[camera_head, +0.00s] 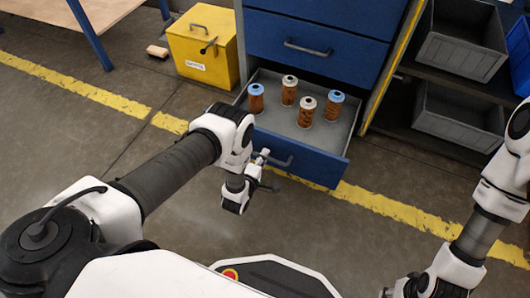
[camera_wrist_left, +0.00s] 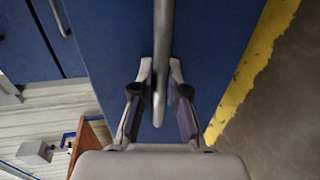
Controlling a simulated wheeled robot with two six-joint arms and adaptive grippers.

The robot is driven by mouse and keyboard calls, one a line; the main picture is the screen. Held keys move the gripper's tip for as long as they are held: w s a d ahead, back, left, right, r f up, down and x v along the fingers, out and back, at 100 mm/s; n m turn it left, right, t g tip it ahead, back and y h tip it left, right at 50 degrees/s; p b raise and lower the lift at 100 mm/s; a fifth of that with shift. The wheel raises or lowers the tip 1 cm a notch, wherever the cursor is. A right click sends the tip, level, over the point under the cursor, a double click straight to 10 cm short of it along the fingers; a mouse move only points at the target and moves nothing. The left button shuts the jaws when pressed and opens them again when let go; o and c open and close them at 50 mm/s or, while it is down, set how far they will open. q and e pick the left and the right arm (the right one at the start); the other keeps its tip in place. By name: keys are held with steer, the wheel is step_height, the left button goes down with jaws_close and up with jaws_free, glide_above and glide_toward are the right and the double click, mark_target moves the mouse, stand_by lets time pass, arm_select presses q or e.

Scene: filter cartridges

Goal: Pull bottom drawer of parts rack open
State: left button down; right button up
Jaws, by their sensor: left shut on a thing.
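The bottom drawer (camera_head: 300,155) of the blue parts rack (camera_head: 330,45) is pulled out, showing its grey inside. Several orange-brown cartridges stand upright in it, some with blue tops (camera_head: 256,97) and some with white tops (camera_head: 289,90). My left gripper (camera_head: 264,165) is at the left part of the drawer's handle (camera_head: 283,161), in front of the blue face. In the left wrist view its fingers (camera_wrist_left: 161,75) are on both sides of the grey handle bar (camera_wrist_left: 163,30), shut on it.
A yellow box (camera_head: 203,45) stands left of the rack. Grey bins (camera_head: 458,50) sit on shelves to the right.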

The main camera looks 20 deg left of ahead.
arm_select(q)
steer(key=c, duration=1.2)
jaws_free()
steer(key=v, duration=1.2)
